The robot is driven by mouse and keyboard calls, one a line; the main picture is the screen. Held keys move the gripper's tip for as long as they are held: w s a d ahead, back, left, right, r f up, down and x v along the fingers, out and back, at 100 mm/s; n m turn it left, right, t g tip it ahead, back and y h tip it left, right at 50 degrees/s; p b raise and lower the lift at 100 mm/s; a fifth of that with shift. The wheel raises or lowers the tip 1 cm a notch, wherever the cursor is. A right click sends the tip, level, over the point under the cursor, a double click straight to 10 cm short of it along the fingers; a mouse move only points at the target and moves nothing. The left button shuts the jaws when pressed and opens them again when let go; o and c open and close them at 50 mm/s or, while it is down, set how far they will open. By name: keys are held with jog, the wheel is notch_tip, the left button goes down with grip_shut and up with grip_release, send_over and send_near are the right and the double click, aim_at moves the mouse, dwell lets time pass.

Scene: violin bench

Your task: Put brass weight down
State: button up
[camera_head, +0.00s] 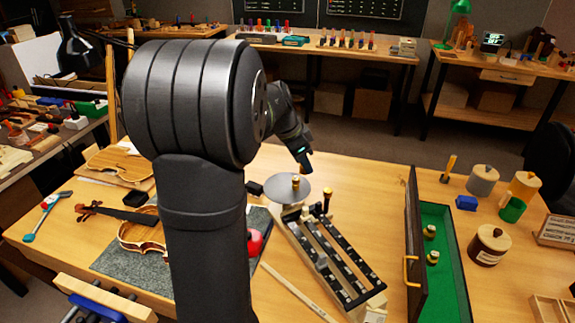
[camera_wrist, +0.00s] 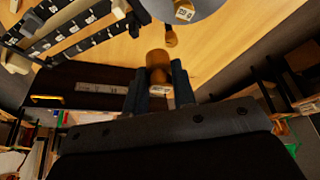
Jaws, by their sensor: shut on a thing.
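My gripper (camera_wrist: 157,80) is shut on a brass weight (camera_wrist: 158,60), which sits between the two dark fingers in the wrist view. In the head view my gripper (camera_head: 304,155) is above the bench beside the round grey plate (camera_head: 282,190), and the held weight shows only as a small brownish patch at its tip. A second small brass weight (camera_head: 295,183) stands on the plate. Two more brass weights (camera_head: 430,231) (camera_head: 433,257) stand on the green lining (camera_head: 440,285) of the box at the right. The underside of the held weight is hard to make out.
A black-barred rack (camera_head: 335,260) stands in front of the plate. The box's dark upright wall (camera_head: 413,240) has a brass handle (camera_head: 409,270). A violin body (camera_head: 145,232) lies on a grey mat at left. Jars (camera_head: 490,243) stand at right. Bare wood lies behind the rack.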

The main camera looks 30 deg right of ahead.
jog(key=s+d+f+n+t, duration=0.15)
jog(key=s+d, duration=0.45)
jog(key=s, duration=0.7)
jog(key=s+d+f+n, duration=0.1)
jog(key=s+d+n, duration=0.3)
jog(key=s, duration=0.8)
jog(key=s+d+f+n+t, duration=0.1)
jog(key=s+d+f+n, duration=0.1)
jog(key=s+d, duration=0.8)
jog(key=s+a+f+n+y, duration=0.1)
jog(key=s+a+f, duration=0.1)
jog(key=s+f, duration=0.3)
jog(key=s+a+f+n, duration=0.1)
jog(key=s+a+f, duration=0.15)
jog(key=s, duration=0.45)
jog(key=shift+t, duration=0.45)
jog(key=w+d+f, duration=0.1)
jog(key=w+f, duration=0.1)
jog(key=w, duration=0.1)
jog(key=w+d+f, duration=0.2)
jog(key=w, duration=0.1)
jog(key=w+d+f, duration=0.1)
jog(key=w+f, duration=0.1)
jog(key=w, duration=0.2)
jog(key=shift+d+f, duration=0.15)
jog(key=shift+d, duration=0.1)
jog(key=shift+m, duration=0.25)
jog(key=shift+f, duration=2)
jog(key=shift+f, duration=0.1)
